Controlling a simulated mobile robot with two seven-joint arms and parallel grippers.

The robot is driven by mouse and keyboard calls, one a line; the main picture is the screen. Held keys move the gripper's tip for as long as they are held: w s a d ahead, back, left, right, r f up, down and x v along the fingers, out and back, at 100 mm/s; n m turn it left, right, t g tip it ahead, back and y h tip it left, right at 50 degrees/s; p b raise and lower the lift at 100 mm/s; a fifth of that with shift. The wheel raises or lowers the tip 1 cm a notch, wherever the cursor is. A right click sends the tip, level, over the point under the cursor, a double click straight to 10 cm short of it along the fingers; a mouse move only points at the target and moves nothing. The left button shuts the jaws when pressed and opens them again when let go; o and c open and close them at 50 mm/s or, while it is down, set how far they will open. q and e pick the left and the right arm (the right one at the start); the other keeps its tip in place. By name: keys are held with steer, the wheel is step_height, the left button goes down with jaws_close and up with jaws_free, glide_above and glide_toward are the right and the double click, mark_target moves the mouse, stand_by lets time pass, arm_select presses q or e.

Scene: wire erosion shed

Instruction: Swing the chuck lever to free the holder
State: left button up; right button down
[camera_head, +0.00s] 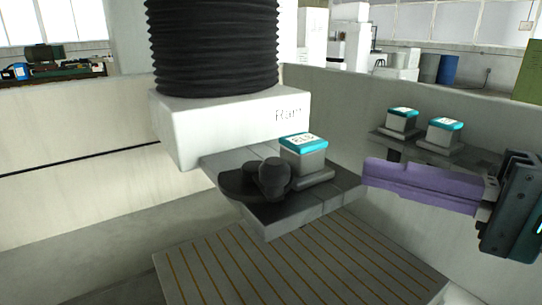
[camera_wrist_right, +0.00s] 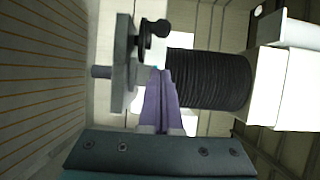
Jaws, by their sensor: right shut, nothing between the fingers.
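The chuck is a dark grey plate (camera_head: 300,208) under the white block marked Ram (camera_head: 235,120). A holder (camera_head: 303,162) with a teal, labelled top sits on it. The dark chuck lever (camera_head: 272,178), with a rounded knob, lies left of the holder. My right gripper (camera_head: 370,175) comes in from the right, its purple fingers shut and empty. Its tips appear right of the plate, apart from the lever. In the right wrist view the fingers (camera_wrist_right: 160,78) point towards the plate (camera_wrist_right: 122,70), with the lever (camera_wrist_right: 152,30) beyond. My left gripper is not in view.
A black bellows (camera_head: 215,45) rises above the Ram block. Two more teal-topped blocks (camera_head: 402,120) (camera_head: 444,132) stand on a dark shelf at the right wall. A slatted table (camera_head: 300,265) lies below the chuck. Pale tank walls enclose the space.

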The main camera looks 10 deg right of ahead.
mark_target(264, 173)
arm_select(q)
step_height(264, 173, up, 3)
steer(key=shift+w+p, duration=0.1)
steer(key=shift+p, duration=1.05)
arm_select(e)
steer(key=w+a, duration=0.2)
steer(key=a, duration=0.4)
steer(key=shift+a, duration=0.1)
